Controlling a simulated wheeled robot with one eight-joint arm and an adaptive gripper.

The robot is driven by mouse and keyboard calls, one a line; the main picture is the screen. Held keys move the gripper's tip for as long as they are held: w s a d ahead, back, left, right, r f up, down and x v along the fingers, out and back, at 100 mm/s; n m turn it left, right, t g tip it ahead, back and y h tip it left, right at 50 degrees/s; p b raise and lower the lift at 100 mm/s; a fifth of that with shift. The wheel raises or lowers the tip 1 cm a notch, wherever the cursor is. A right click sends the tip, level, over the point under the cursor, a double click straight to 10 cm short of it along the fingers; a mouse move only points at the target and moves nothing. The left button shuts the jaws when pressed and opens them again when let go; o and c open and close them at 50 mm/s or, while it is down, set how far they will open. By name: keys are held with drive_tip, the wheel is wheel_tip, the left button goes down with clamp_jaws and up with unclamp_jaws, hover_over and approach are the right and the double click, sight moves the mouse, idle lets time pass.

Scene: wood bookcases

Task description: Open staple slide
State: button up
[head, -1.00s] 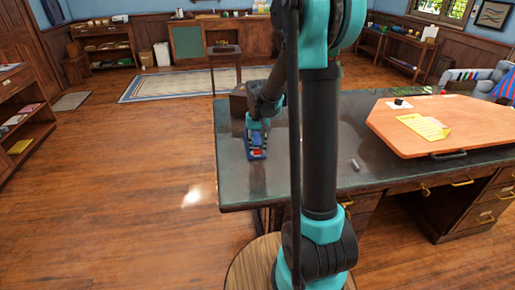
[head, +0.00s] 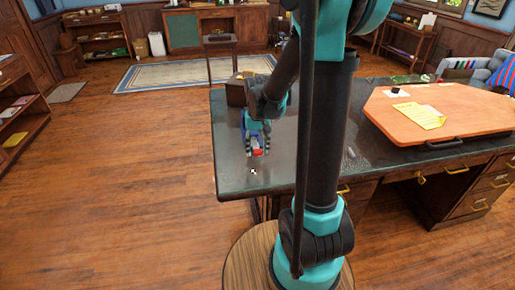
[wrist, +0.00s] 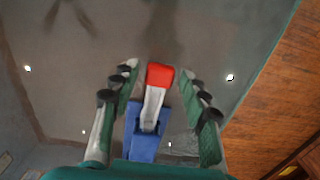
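A stapler (wrist: 150,125) with a blue body, a silver slide and a red end lies on the dark desk top, with its red end pointing away from my wrist. My gripper (wrist: 160,88) is open, with one finger on each side of the stapler. A gap shows between each finger and the silver slide; contact lower down cannot be told. In the head view my gripper (head: 256,145) is low over the left part of the desk, and the stapler's red end (head: 257,153) shows just below it. My gripper hides most of the stapler there.
The dark desk (head: 235,180) has its left edge close to my gripper. A brown box (head: 236,92) stands behind the gripper. An orange board (head: 440,120) with a yellow paper (head: 420,115) lies on the right. Bare wood floor (head: 120,180) is on the left.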

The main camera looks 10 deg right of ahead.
idle(0.3)
wheel_tip(320, 180, up, 12)
idle(0.6)
drive_tip(key=s+d+f+t, duration=0.4)
drive_tip(key=s+f, duration=0.8)
drive_tip(key=s, duration=0.3)
drive_tip(key=shift+f, duration=0.4)
drive_tip(key=shift+s, duration=0.1)
